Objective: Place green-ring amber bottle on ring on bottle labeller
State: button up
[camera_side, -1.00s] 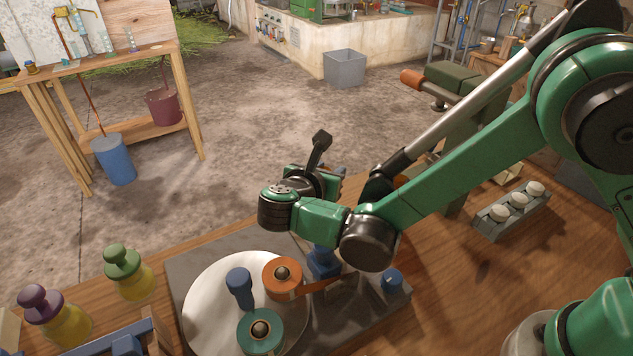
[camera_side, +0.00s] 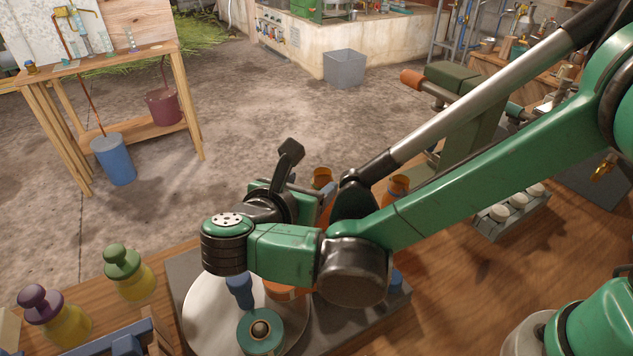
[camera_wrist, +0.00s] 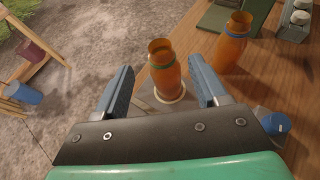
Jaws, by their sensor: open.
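An amber bottle with a green ring (camera_wrist: 165,75) stands upright in the wrist view, its base on a pale ring (camera_wrist: 176,97) on a grey plate. My gripper (camera_wrist: 160,66) is open, with one blue finger on each side of this bottle and a visible gap at both sides. In the side view, an amber bottle top (camera_side: 322,174) shows behind my gripper; the arm hides most of the rest. A second amber bottle, with a blue ring (camera_wrist: 233,45), stands to the right in the wrist view.
A white turntable (camera_side: 205,315) with a green-topped roller (camera_side: 260,332) lies below my wrist. Yellow bottles with green (camera_side: 130,275) and purple (camera_side: 55,315) stoppers stand at the left. A grey rack of white caps (camera_side: 510,212) is at the right.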

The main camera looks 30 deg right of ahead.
jog(key=s+d+r+m+y, duration=0.1)
jog(key=s+d+m+y, duration=0.2)
jog(key=d+m+y, duration=0.2)
jog(key=s+d+r+m+y, duration=0.1)
jog(key=s+d+m+y, duration=0.3)
jog(key=d+m, duration=0.7)
jog(key=m+y, duration=0.1)
jog(key=m, duration=0.8)
jog(key=shift+r+g+y, duration=0.3)
jog(key=shift+g+y, duration=0.1)
